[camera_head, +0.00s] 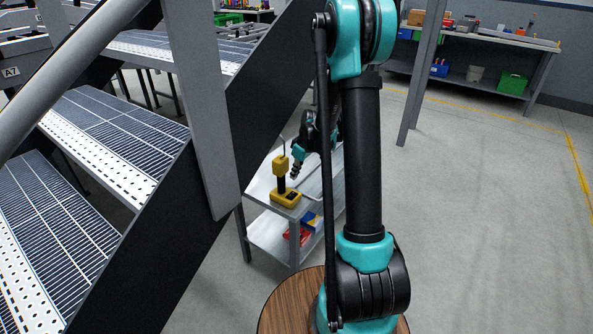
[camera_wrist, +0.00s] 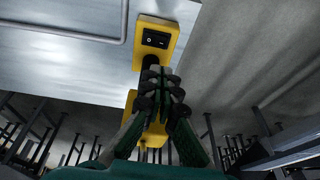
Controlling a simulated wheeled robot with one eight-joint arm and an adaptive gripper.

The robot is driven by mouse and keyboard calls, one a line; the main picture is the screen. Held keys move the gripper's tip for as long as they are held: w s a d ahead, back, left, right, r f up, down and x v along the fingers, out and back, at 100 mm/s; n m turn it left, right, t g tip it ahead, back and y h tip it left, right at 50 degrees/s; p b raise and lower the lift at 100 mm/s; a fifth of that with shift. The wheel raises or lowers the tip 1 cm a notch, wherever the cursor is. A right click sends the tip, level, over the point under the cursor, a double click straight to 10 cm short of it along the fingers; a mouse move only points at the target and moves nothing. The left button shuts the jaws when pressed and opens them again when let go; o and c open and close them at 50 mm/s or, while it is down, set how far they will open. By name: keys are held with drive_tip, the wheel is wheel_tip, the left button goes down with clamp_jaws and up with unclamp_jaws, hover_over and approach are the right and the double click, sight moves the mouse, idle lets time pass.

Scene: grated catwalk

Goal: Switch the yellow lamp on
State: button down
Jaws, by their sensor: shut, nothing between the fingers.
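The yellow lamp (camera_head: 284,190) stands upright on the top of a grey trolley (camera_head: 260,187), with a yellow base, a dark stem and a yellow head. In the wrist view its yellow base (camera_wrist: 160,20) carries a black rocker switch (camera_wrist: 156,38). The lamp's head (camera_wrist: 130,103) is partly hidden behind my fingers. My gripper (camera_wrist: 160,78) is shut and empty, its fingertips in front of the stem in this view. In the head view my gripper (camera_head: 297,163) is just right of the lamp's head. I cannot tell whether it touches the lamp.
A tray (camera_head: 313,188) lies right of the lamp on the trolley. Red and blue bins (camera_head: 308,221) sit on its lower shelf. A metal staircase (camera_head: 150,225) with a sloping rail rises close on the left. Open floor (camera_head: 480,220) lies to the right, with a workbench (camera_head: 500,50) behind.

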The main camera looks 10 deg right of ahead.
sight(289, 195)
drive_tip(key=x, duration=0.8)
drive_tip(key=shift+s+d+f, duration=0.1)
drive_tip(key=shift+s+d, duration=0.15)
drive_tip(key=shift+s, duration=0.1)
drive_tip(key=shift+s+f, duration=0.1)
drive_tip(key=shift+f, duration=0.5)
drive_tip(key=shift+a, duration=0.1)
